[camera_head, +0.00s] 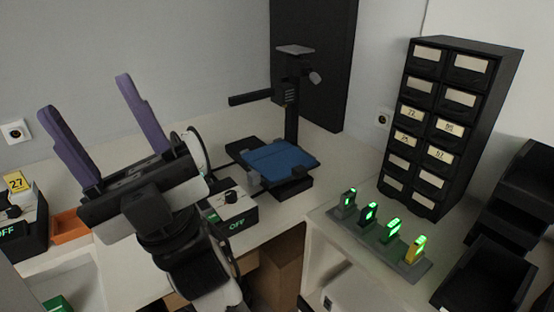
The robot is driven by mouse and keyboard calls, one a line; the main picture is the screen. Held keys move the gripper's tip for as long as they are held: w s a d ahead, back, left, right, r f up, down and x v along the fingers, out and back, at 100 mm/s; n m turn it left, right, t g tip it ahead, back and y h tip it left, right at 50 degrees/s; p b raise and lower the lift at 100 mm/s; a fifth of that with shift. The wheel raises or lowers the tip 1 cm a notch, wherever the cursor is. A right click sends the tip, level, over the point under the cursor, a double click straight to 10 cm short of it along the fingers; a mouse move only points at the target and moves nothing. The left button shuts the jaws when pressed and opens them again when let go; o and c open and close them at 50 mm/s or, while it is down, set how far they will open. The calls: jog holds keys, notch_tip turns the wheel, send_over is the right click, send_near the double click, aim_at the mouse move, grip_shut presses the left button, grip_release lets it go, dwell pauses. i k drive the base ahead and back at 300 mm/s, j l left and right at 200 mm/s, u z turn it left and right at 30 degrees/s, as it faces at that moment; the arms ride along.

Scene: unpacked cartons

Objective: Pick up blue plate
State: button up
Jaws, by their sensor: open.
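The blue plate (279,159) is a flat blue sheet in the middle of the camera_head view. It lies on the low black base of a stand with a dark upright post (291,112). My gripper (84,102) is at the left, raised, with its two purple fingers spread wide and nothing between them. It is apart from the plate, to the left of it in the picture. The plate's near left edge meets a small grey block on the stand.
A box marked OFF (236,210) stands just in front of the stand. A black drawer cabinet (445,125) and several green-lit devices on a grey strip (384,243) are at the right. An orange tray (69,227) and another OFF box (22,228) are at the left.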

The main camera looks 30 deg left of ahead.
aim_at(277, 166)
jog(key=u, duration=2.75)
jog(key=z, duration=1.9)
jog(key=i+l+z, duration=0.1)
jog(key=i+l, duration=0.25)
